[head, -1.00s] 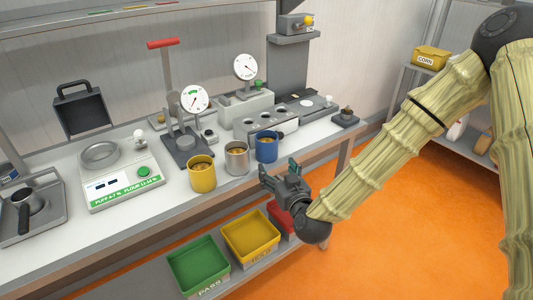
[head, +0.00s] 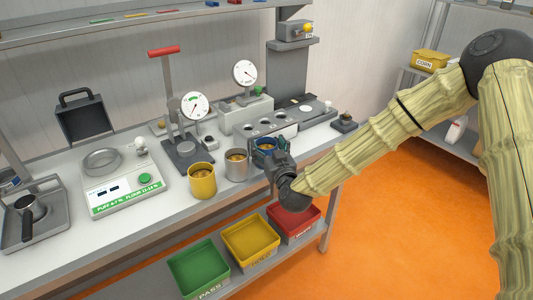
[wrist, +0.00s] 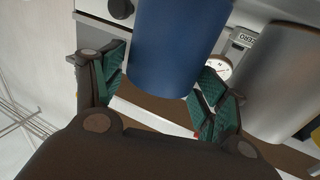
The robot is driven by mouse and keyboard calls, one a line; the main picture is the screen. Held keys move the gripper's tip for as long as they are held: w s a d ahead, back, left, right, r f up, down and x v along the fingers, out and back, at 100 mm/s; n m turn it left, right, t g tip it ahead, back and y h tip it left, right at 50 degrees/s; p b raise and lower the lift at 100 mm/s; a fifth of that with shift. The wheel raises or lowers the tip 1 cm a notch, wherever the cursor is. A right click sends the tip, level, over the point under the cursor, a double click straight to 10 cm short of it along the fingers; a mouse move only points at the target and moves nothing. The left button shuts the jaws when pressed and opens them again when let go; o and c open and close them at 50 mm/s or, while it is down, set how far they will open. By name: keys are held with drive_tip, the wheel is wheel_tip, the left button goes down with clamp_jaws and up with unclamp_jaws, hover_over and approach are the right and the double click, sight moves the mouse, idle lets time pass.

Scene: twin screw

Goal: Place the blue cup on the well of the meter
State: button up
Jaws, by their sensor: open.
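The blue cup (head: 264,141) stands near the front edge of the bench, partly hidden by my gripper (head: 269,153) in the head view. In the wrist view, the blue cup (wrist: 176,45) is between the two green-padded fingers of my gripper (wrist: 160,72). The fingers are apart, one on each side of the cup, and a gap shows beside it. The white meter (head: 125,187) sits at the left of the bench. Its round grey well (head: 101,161) is on top and looks empty.
A steel cup (head: 236,166) and a yellow cup (head: 202,181) stand left of the blue cup. A lever press (head: 185,150) and a block with holes (head: 265,126) stand behind them. Green, yellow and red bins (head: 295,222) sit on the lower shelf.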

drive_tip(key=shift+x, duration=1.05)
drive_tip(key=c, duration=0.9)
drive_tip(key=shift+c, duration=0.2)
drive_tip(key=shift+r, duration=0.2)
